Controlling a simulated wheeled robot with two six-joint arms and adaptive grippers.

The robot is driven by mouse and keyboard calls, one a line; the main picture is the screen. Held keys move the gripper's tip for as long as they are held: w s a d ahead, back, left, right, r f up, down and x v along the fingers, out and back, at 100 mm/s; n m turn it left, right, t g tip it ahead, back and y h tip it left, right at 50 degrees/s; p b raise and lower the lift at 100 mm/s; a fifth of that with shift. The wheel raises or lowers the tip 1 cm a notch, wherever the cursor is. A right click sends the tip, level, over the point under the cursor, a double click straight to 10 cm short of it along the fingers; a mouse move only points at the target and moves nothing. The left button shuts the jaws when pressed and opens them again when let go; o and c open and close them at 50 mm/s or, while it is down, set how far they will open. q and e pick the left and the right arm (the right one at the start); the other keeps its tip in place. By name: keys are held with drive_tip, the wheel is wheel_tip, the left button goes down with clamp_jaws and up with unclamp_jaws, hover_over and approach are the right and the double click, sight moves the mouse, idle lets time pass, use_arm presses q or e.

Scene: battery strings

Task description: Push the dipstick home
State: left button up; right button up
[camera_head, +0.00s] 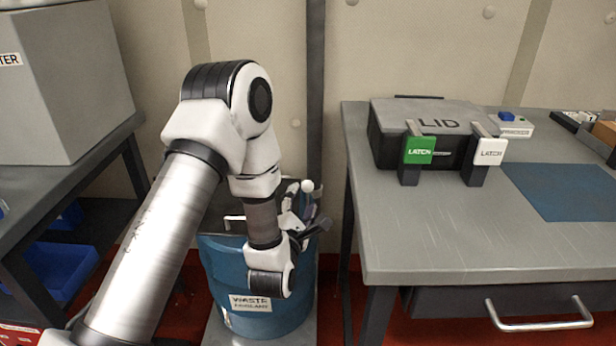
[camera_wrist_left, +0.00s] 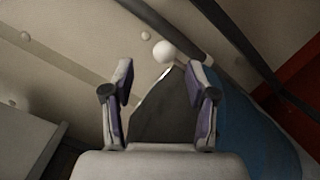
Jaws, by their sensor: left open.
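A white ball knob (camera_head: 307,186), which looks like the top of the dipstick, shows above the blue drum labelled "WASTE" (camera_head: 222,275). In the left wrist view the knob (camera_wrist_left: 165,51) lies just beyond the fingertips, between their lines, nearer the right finger. The rod below it is mostly hidden, so I cannot tell how far it stands out. My left gripper (camera_head: 308,207) is open and empty over the drum, close to the knob; touching cannot be told. In the left wrist view the gripper (camera_wrist_left: 160,78) has its fingers apart. My right gripper is out of view.
A grey bench (camera_head: 430,235) stands to the right of the drum, bearing a dark box with a grey lid (camera_head: 430,115). A dark shelf with a grey cabinet (camera_head: 65,85) stands at the left. The wall is close behind the drum.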

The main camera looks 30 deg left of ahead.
sight(306, 190)
use_arm(q)
drive_tip(key=shift+f, duration=0.1)
drive_tip(key=shift+w+a+f, duration=0.15)
drive_tip(key=shift+w, duration=0.05)
drive_tip(key=x, duration=0.7)
drive_tip(key=shift+f, duration=0.2)
clamp_jaws()
